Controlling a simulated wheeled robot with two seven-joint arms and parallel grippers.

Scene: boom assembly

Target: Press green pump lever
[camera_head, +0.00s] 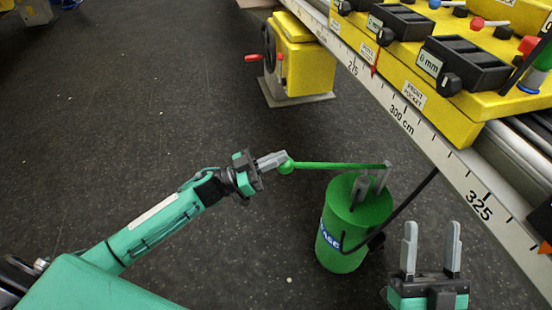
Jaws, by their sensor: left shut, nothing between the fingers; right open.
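The green pump (340,235) stands upright on the dark floor, right of centre in the head view. Its green lever (335,165) runs left from a grey bracket on its top, roughly level, and ends in a green ball knob (287,166). My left gripper (280,160) is shut with nothing between its fingers. Its fingertips are at the knob and look to be touching it, though the exact contact cannot be told. My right gripper (431,245) is open and empty, pointing up at the lower right, to the right of the pump.
A white measuring rail (400,105) and a yellow workbench (490,100) with black trays run along the upper right. A yellow machine with a handwheel (300,60) stands at the back. A black hose (405,208) leads from the pump.

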